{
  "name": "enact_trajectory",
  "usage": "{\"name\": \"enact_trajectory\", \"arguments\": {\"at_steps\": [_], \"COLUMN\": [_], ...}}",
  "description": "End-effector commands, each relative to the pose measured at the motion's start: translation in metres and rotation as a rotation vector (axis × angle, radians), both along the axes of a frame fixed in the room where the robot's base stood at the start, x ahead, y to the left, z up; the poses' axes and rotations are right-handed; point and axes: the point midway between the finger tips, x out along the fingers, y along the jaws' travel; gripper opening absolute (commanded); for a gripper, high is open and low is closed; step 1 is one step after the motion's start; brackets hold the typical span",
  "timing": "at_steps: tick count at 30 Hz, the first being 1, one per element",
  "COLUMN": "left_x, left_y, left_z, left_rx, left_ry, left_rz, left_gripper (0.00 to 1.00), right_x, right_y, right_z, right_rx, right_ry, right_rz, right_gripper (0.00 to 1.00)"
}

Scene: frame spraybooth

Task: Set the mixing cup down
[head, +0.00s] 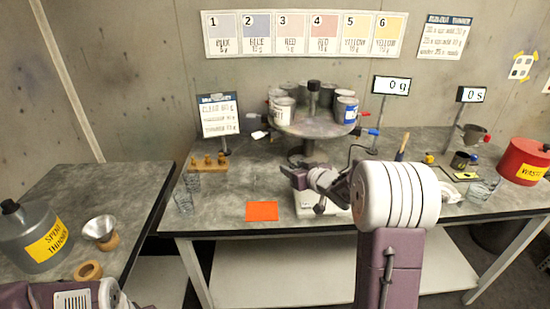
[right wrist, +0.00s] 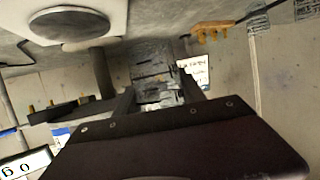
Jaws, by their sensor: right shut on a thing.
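My right gripper (head: 297,177) reaches over the middle of the main table, beside the white scale (head: 308,211). In the right wrist view my right gripper (right wrist: 158,92) is shut on a greyish see-through thing, seemingly the mixing cup (right wrist: 152,66). The cup's outline is hard to make out, and I cannot tell its tilt. In that view the scale (right wrist: 115,22) with its dark round pan lies up and to the left, apart from the cup. In the head view the held cup cannot be made out. Part of my left arm shows at the lower left, its gripper out of view.
An orange mat (head: 262,211) lies left of the scale. Clear cups (head: 183,202) and a wooden peg block (head: 208,164) stand further left. A turntable with cans (head: 308,124) stands behind. The scale display (head: 391,85) reads 0 g. A red waste bin (head: 523,161) is at right.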

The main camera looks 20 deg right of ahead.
Motion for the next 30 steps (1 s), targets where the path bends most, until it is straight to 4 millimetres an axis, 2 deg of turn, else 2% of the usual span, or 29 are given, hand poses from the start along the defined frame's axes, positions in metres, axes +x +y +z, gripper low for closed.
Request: {"name": "enact_trajectory", "arguments": {"at_steps": [5,8,15,24,27,30], "left_x": [0.0,0.0,0.0,0.0,0.0,0.0], "left_y": [0.0,0.0,0.0,0.0,0.0,0.0], "left_z": [-0.001,-0.006,-0.028,-0.041,-0.045,-0.046], "left_rx": [0.0,0.0,0.0,0.0,0.0,0.0], "left_ry": [0.0,0.0,0.0,0.0,0.0,0.0], "left_rz": [0.0,0.0,0.0,0.0,0.0,0.0], "left_gripper": [0.36,0.36,0.36,0.36,0.36,0.36], "right_x": [0.0,0.002,0.014,0.029,0.029,0.029], "right_y": [0.001,0.009,0.055,0.115,0.115,0.114], "right_z": [-0.001,-0.008,-0.038,-0.073,-0.092,-0.104], "right_rx": [0.0,0.0,0.001,0.0,0.0,0.0], "right_ry": [0.0,-0.001,0.0,0.002,0.005,0.003], "right_rz": [0.0,0.002,0.006,0.006,0.0,0.0], "right_gripper": [0.1,0.1,0.1,0.1,0.1,0.1]}}
